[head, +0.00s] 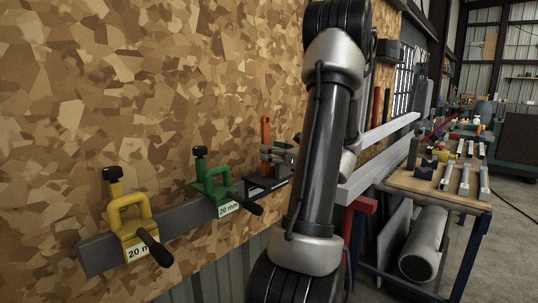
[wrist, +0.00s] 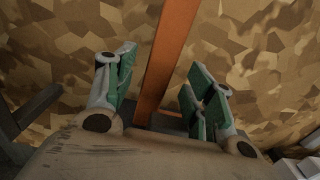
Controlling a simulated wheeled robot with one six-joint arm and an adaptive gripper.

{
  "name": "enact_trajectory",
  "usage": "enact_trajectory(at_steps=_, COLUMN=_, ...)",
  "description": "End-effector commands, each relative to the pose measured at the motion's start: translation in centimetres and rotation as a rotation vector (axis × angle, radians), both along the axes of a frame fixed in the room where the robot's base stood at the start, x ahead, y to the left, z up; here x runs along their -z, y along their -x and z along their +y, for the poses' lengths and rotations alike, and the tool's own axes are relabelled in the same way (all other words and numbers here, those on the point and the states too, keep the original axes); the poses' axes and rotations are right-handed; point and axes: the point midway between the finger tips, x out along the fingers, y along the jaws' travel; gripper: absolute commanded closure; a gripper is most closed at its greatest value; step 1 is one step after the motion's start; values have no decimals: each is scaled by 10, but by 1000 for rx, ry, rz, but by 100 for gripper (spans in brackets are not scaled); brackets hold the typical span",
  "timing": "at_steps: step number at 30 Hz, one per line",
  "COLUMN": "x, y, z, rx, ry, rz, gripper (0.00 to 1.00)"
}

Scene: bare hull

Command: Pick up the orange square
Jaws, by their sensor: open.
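The orange square (head: 265,133) shows in the head view as a narrow upright orange piece by the chipboard wall. Its lower part is hidden behind my gripper (head: 279,156). In the wrist view the orange square (wrist: 171,50) is a long flat orange strip running between the two green-padded fingers of my gripper (wrist: 163,80). The fingers are open, one on each side of it, with a visible gap on both sides. The gripper holds nothing.
A grey rail (head: 185,220) on the wall carries a yellow clamp (head: 128,222) and a green clamp (head: 213,186), left of my gripper. A workbench (head: 440,188) with tools stands at the right. A light grey beam (head: 375,172) lies behind my arm.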

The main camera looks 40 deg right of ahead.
Motion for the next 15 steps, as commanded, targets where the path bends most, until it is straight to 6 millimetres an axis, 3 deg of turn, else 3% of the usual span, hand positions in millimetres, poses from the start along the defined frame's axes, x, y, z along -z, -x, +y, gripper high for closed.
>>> enact_trajectory(at_steps=6, x=0, y=-32, z=3, rx=-2, ry=0, rz=0, gripper=46)
enact_trajectory(at_steps=14, x=0, y=-35, z=3, rx=0, ry=0, rz=1, gripper=46)
enact_trajectory(at_steps=15, x=0, y=-35, z=3, rx=0, ry=0, rz=1, gripper=50)
